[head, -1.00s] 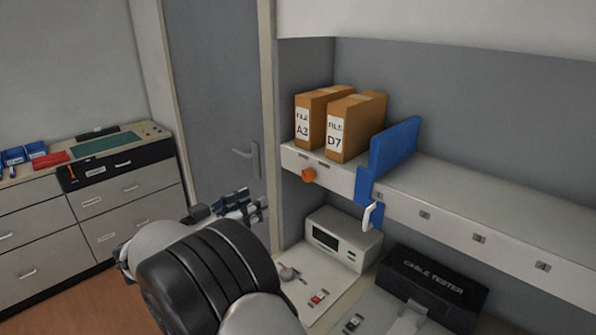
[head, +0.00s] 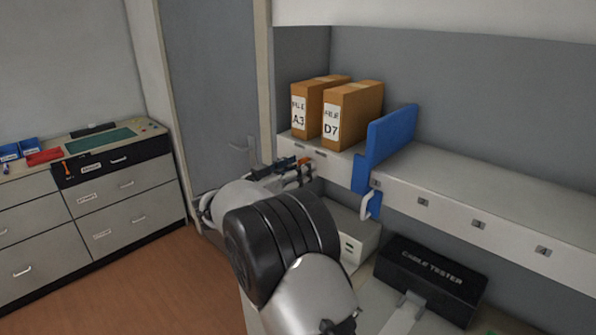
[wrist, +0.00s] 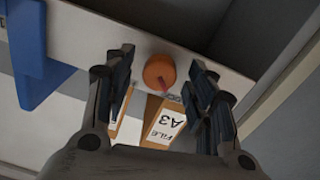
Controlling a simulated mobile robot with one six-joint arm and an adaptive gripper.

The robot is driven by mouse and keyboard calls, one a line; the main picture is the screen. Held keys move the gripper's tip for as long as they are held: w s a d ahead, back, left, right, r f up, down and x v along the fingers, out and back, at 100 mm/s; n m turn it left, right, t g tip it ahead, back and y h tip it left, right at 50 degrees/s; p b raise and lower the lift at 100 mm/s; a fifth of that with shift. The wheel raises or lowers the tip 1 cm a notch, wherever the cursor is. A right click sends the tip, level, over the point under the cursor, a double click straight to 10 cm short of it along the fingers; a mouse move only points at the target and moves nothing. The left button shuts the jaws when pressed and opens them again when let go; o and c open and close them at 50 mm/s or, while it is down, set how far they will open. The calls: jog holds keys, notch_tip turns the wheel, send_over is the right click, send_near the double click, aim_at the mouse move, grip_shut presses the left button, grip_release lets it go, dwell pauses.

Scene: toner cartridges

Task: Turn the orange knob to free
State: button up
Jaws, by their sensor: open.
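The orange knob (wrist: 158,70) sits on the front edge of the shelf, below the files. In the wrist view it is round, with a darker red line on its face. My gripper (wrist: 160,78) is open, with one finger on each side of the knob and a gap on both sides. In the head view my gripper (head: 291,170) is at the shelf edge and covers most of the knob; a bit of orange (head: 304,161) shows there. Any lettering around the knob is too small to read.
File A3 (head: 306,112) and file D7 (head: 345,122) stand on the shelf (head: 450,172) above the knob. A black cable tester (head: 432,280) stands below.

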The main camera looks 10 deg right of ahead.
jog(key=shift+c, duration=0.5)
jog(key=c, duration=1)
